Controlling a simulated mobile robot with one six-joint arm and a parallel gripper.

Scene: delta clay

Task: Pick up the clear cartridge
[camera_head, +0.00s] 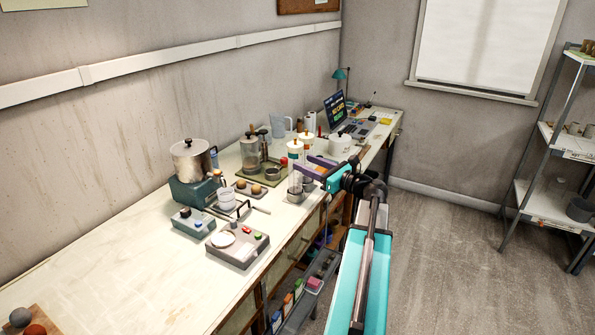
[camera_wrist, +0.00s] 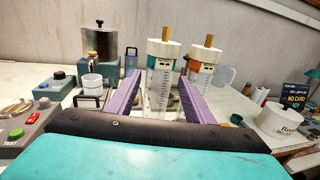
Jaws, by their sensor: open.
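A clear cartridge (camera_wrist: 160,92) with a white cap, a teal label and a brass tip stands upright on the bench. I cannot tell whether the cartridge is fully between the fingertips. The gripper (camera_head: 304,165) is over the front edge of the bench in the head view.
A grey scale-like device (camera_head: 238,245) and a control box (camera_head: 194,222) stand to the left. A metal pot (camera_head: 192,160) is behind them. A white lidded pot (camera_head: 340,144) and a laptop (camera_head: 336,109) stand farther along. The near left bench (camera_head: 95,265) is mostly clear.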

